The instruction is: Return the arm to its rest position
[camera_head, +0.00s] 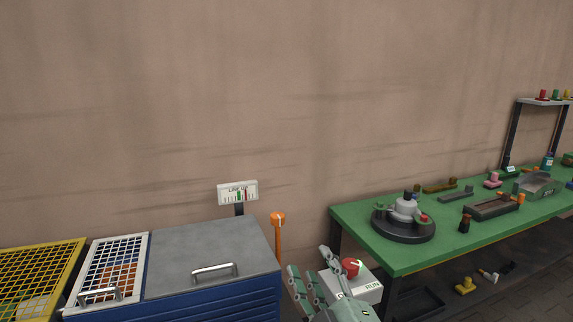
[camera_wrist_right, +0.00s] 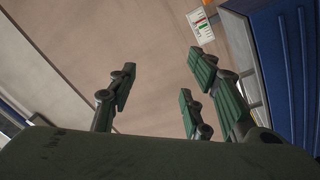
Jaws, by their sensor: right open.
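My right gripper (camera_head: 312,285) is at the bottom of the head view, between the blue cabinet and the green table. Its green fingers are spread apart and hold nothing. In the right wrist view, the gripper's fingers (camera_wrist_right: 160,100) are apart with only the wall behind them. A white box with a red knob (camera_head: 351,267) and the word RUN stands just beside the right gripper in the picture. The gap between them is hard to judge. My left gripper is not in view.
A blue cabinet (camera_head: 210,308) with a grey lid stands left, with a gauge sign (camera_head: 238,192) and an orange-topped post (camera_head: 278,220) behind. A yellow mesh cage (camera_head: 38,275) is far left. The green table (camera_head: 350,220) carries a round fixture (camera_head: 404,218) and several parts.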

